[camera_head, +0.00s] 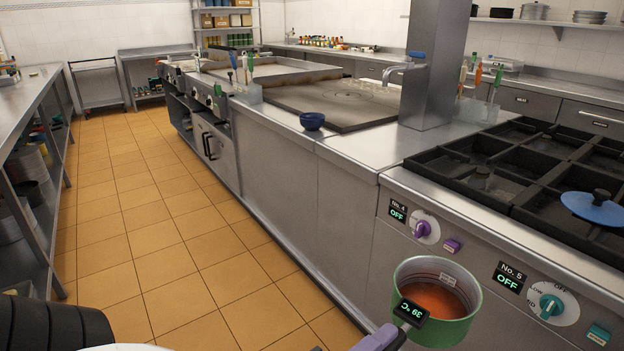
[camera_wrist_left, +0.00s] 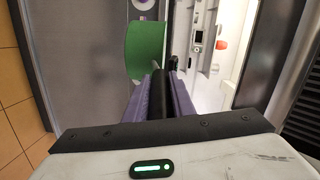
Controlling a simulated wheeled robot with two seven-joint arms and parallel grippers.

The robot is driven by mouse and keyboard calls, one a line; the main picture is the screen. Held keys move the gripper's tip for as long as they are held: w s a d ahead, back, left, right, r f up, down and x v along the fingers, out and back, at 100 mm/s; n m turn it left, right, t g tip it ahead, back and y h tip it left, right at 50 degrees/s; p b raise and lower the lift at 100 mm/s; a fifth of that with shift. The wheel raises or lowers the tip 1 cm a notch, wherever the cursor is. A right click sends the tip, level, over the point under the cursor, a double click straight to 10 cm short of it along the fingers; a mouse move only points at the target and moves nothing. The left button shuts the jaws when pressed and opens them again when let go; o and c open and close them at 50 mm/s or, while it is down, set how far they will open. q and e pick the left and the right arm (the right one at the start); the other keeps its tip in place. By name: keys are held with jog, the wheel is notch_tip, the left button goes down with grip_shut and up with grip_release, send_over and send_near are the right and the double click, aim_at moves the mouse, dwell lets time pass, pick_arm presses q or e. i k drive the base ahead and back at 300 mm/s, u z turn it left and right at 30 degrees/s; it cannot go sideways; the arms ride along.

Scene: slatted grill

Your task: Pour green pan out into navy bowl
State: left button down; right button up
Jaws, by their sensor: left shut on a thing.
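The green pan (camera_head: 436,331) holds an orange-red liquid and hangs roughly level in front of the stove's control panel. A small display reading 39 °C is on its near side. My left gripper (camera_head: 379,340) is shut on the pan's handle, at the bottom edge of the head view. In the left wrist view, the purple fingers (camera_wrist_left: 161,92) clasp the dark handle, with the green pan (camera_wrist_left: 146,50) just beyond. The navy bowl (camera_head: 312,121) stands upright on the steel counter's front edge, farther off and left of the pan. My right gripper is not in view.
A burner range (camera_head: 510,165) with a blue lid (camera_head: 595,208) on it is at right. A flat griddle (camera_head: 335,105) lies behind the bowl. The tiled floor (camera_head: 170,220) at left is clear.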

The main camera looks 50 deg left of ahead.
aim_at(311, 121)
jog(key=u, duration=2.6)
jog(key=i, duration=2.15)
jog(key=z, duration=2.1)
